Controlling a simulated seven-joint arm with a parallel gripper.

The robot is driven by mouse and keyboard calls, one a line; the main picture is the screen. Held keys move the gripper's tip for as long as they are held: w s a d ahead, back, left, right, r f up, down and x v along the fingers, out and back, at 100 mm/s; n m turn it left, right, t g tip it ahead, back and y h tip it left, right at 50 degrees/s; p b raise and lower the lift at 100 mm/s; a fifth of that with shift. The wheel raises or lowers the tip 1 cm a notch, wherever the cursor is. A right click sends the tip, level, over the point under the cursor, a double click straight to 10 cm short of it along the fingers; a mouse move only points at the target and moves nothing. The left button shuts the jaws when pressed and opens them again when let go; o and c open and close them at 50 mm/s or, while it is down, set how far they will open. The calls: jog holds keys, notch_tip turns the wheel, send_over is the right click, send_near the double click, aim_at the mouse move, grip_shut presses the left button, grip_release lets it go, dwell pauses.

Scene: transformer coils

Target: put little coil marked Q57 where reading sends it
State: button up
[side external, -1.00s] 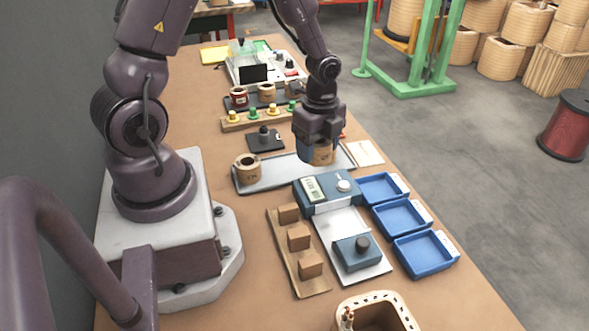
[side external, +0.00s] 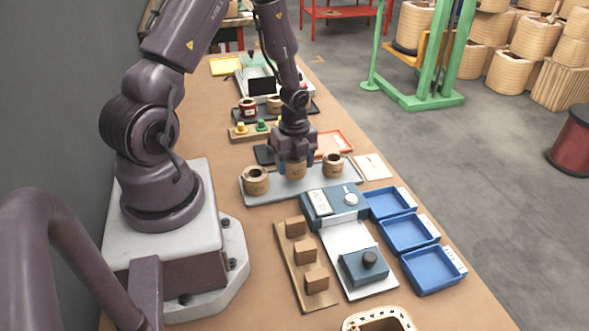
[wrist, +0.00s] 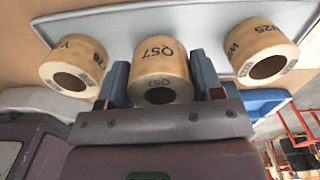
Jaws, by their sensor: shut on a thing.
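The little coil marked Q57 (wrist: 158,70) is a tan ring between my gripper's blue fingers in the wrist view. It also shows below my gripper in the side view (side external: 296,171). My gripper (side external: 296,160) is shut on it, over the middle of the grey tray (side external: 280,193). I cannot tell whether the coil touches the tray. A second coil (side external: 255,181) stands at the tray's left and a third (side external: 333,165) at its right. In the wrist view these are the left coil (wrist: 73,65) and the right coil (wrist: 262,52), with partly readable marks.
A blue meter (side external: 335,204) with a small display, too small to read, stands in front of the tray. Three blue bins (side external: 388,203) (side external: 408,232) (side external: 433,269) with white labels line the right edge. A wooden rack (side external: 300,268) holds blocks. A knobbed blue block (side external: 363,266) stands on a pale plate.

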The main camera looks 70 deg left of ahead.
jog(key=shift+f, duration=1.05)
jog(key=shift+f, duration=0.1)
jog(key=o, duration=1.1)
jog(key=d+r+n+t+y, duration=0.1)
jog(key=d+r+n, duration=0.3)
jog(key=r, duration=0.8)
jog(key=d+r+n+t+y, duration=0.1)
jog(key=d+r+n, duration=0.25)
jog(key=r, duration=0.95)
jog(key=s+d+r+n+t+h, duration=0.2)
jog(key=s+d+r+n+t, duration=0.1)
jog(key=s+d+r+n, duration=0.4)
jog(key=d+r+n, duration=0.1)
jog(key=d+n, duration=0.1)
jog(key=d, duration=0.1)
jog(key=shift+d+r+t, duration=0.2)
jog(key=shift+r+t, duration=0.1)
jog(key=shift+r, duration=0.05)
